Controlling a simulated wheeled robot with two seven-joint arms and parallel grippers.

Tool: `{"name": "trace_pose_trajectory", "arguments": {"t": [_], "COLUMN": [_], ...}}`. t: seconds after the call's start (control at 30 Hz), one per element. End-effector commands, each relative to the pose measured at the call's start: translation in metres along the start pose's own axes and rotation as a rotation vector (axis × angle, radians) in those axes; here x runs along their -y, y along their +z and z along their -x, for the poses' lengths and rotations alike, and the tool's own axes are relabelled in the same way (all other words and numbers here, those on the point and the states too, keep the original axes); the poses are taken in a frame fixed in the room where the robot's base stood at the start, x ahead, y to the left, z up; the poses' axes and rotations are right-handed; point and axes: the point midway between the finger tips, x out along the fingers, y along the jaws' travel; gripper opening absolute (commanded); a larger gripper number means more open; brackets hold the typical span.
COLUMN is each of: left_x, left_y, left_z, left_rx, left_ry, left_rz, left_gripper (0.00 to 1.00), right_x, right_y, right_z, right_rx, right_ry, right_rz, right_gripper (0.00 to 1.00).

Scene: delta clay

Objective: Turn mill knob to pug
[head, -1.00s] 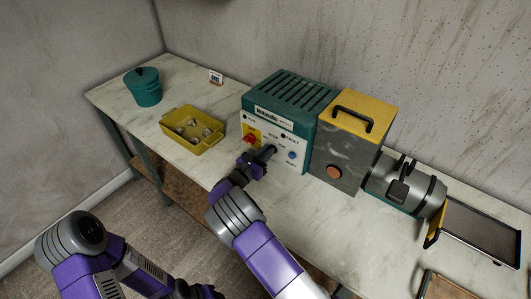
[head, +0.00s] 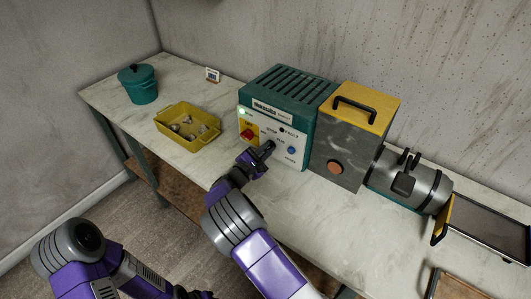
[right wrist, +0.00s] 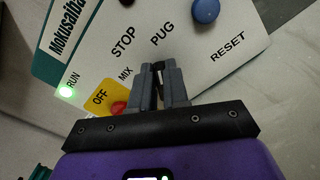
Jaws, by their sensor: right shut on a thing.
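The mill's control box (head: 290,90) is teal with a pale front panel. The dark mill knob (right wrist: 158,70) sits between the STOP, MIX and PUG labels in the right wrist view. My right gripper (head: 266,148) is at the panel, and its fingers (right wrist: 160,82) are shut on the knob, hiding most of it. The visible dark edge of the knob lies just below the PUG label (right wrist: 162,35) in the wrist picture. The green RUN light (head: 243,111) is lit.
A red OFF switch on a yellow plate (head: 247,126) and a blue RESET button (head: 291,150) flank the knob. A yellow tray (head: 190,141) and teal pot (head: 144,92) stand left. The grey mill housing (head: 345,150) and barrel (head: 425,190) stand right.

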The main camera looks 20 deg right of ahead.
Motion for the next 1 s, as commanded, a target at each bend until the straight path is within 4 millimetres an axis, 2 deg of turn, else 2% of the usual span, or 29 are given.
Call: {"name": "trace_pose_trajectory", "arguments": {"t": [0.23, 0.7, 0.73, 0.87, 0.9, 1.0], "left_x": [0.0028, 0.003, 0.003, 0.003, 0.003, 0.003], "left_y": [-0.0003, -0.0004, -0.0004, -0.0004, -0.0004, -0.0004], "left_z": [-0.0076, -0.0081, -0.0081, -0.0081, -0.0081, -0.0081], "left_rx": [0.0, 0.0, 0.0, 0.0, 0.0, 0.0], "left_ry": [0.0, 0.0, 0.0, 0.0, 0.0, 0.0], "left_rz": [0.0, 0.0, 0.0, 0.0, 0.0, 0.0], "left_gripper": [0.43, 0.43, 0.43, 0.43, 0.43, 0.43], "right_x": [0.002, 0.0019, 0.0019, 0.0018, 0.0018, 0.0018], "right_y": [-0.0011, -0.0007, -0.0007, -0.0007, -0.0006, -0.0004], "right_z": [0.0005, 0.0006, 0.0006, 0.0005, 0.0004, 0.0003], "right_rx": [-0.001, -0.002, -0.002, -0.002, -0.002, -0.001], "right_ry": [0.0, -0.001, -0.001, -0.001, -0.001, -0.001], "right_rz": [-0.074, -0.09, -0.09, -0.089, -0.089, -0.089], "right_gripper": [0.0, 0.0, 0.16, 0.36, 0.4, 0.4]}}
